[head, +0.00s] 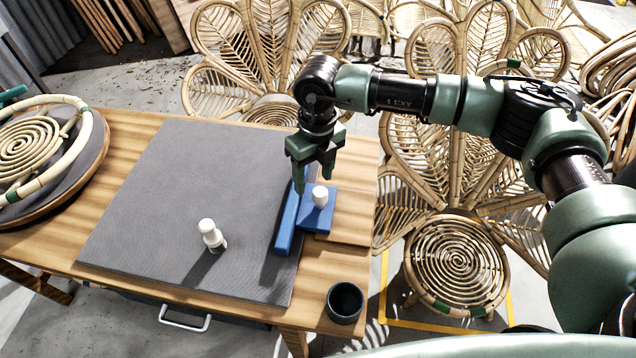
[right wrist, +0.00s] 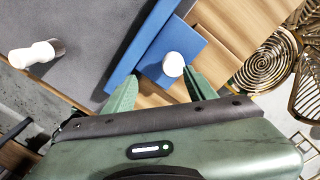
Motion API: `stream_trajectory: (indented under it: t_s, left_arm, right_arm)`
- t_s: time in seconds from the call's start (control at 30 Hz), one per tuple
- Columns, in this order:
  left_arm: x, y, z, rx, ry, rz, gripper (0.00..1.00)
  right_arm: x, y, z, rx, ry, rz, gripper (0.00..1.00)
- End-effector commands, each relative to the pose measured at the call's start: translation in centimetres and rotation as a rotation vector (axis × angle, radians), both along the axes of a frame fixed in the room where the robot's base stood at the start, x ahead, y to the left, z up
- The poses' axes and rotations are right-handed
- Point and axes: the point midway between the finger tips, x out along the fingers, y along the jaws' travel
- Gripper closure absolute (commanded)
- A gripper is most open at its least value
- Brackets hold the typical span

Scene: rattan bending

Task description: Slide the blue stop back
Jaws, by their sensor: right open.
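The blue stop (head: 286,232) has a long bar along the right edge of the grey mat and a flat plate reaching right onto the wood. A white knob (head: 320,195) stands on the plate. My right gripper (head: 312,182) points down over the stop with its fingers apart. In the right wrist view, the blue stop (right wrist: 141,48) lies beyond the fingertips, and the white knob (right wrist: 173,64) appears in line with the gap between them. Contact cannot be told. A green piece at the far left edge of the head view may be part of my left arm; its jaws are unclear.
A white bottle-like piece (head: 211,236) stands on the grey mat (head: 170,195), left of the stop. A dark cup (head: 345,302) stands at the table's front right corner. A rattan ring and spiral (head: 30,150) lie at left. Rattan chairs stand behind and right of the table.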

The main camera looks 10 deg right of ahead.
Motion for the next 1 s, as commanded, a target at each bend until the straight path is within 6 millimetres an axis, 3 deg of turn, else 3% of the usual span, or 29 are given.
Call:
stream_trajectory:
  t_s: [0.07,0.17,0.6,0.97,1.0]
  left_arm:
    - [0.0,0.0,0.0,0.0,0.001,0.0,1.0]
    - [-0.1,0.0,0.2,0.0,0.002,0.0,1.0]
    - [-0.4,0.0,1.5,0.0,0.006,0.0,1.0]
    - [-0.4,0.0,1.5,0.0,0.006,0.0,1.0]
    - [-0.4,0.0,1.5,0.0,0.005,0.0,1.0]
  right_arm:
    - [0.6,-1.4,0.2,-0.049,-0.011,-0.013,0.44]
    - [0.7,-1.9,-0.3,-0.067,-0.011,-0.018,0.44]
    - [0.6,-1.7,-6.6,-0.062,-0.01,-0.015,0.44]
    - [0.7,-1.7,-7.4,-0.06,-0.013,-0.014,0.44]
    - [0.7,-1.7,-7.4,-0.06,-0.013,-0.014,0.5]
